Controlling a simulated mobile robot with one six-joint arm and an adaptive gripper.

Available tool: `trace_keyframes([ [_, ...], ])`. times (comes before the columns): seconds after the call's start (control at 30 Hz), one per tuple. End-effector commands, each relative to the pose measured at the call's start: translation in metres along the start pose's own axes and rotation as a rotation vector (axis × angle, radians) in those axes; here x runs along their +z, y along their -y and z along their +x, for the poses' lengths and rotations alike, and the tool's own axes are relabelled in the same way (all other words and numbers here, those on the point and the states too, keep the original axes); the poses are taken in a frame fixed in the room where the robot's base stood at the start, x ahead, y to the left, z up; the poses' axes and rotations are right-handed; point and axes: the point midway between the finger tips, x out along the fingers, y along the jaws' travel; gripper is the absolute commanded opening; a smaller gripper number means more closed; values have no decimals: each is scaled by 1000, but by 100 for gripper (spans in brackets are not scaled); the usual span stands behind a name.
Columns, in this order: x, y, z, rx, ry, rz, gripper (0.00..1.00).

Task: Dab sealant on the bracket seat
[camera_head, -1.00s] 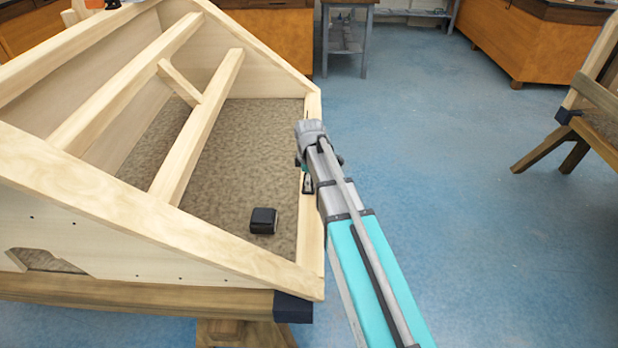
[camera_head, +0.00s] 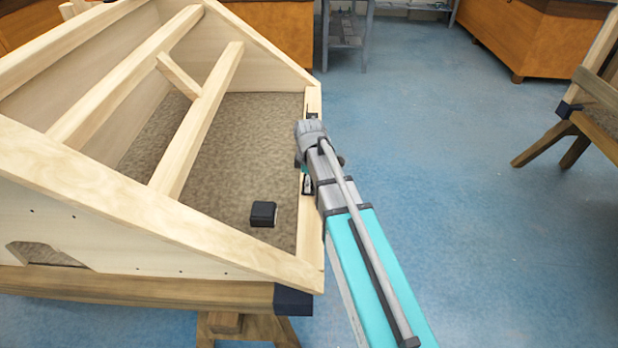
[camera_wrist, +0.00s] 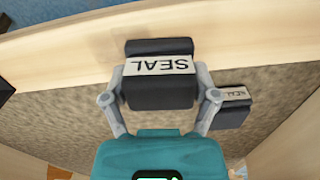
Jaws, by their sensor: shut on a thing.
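My gripper (camera_wrist: 162,85) is shut on a dark block with a white label reading SEAL, the sealant block (camera_wrist: 160,92), with one finger on each side. In the wrist view the block overlaps the inner edge of a pale wooden rail (camera_wrist: 230,35); I cannot tell whether they touch. In the head view my gripper (camera_head: 310,150) is over the frame's right rail (camera_head: 312,235), and my arm hides part of it. A small dark piece (camera_head: 312,114) shows on that rail just beyond my gripper. I cannot tell whether it is the bracket seat.
Another dark labelled box (camera_head: 263,214) lies on the brown panel (camera_head: 240,150) inside the frame, close to the gripper; it shows in the wrist view (camera_wrist: 233,108). Wooden slats (camera_head: 200,120) slope across the left. Blue floor (camera_head: 470,200) is open to the right.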

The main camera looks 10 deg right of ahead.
Motion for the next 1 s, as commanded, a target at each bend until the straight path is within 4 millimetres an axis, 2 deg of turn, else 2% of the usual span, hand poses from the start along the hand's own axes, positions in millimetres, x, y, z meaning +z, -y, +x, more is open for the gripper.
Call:
trace_keyframes([
  [0.73,0,2,-2,-2,0,-1,38],
  [1.0,-1,-10,-1,-2,0,0,38],
])
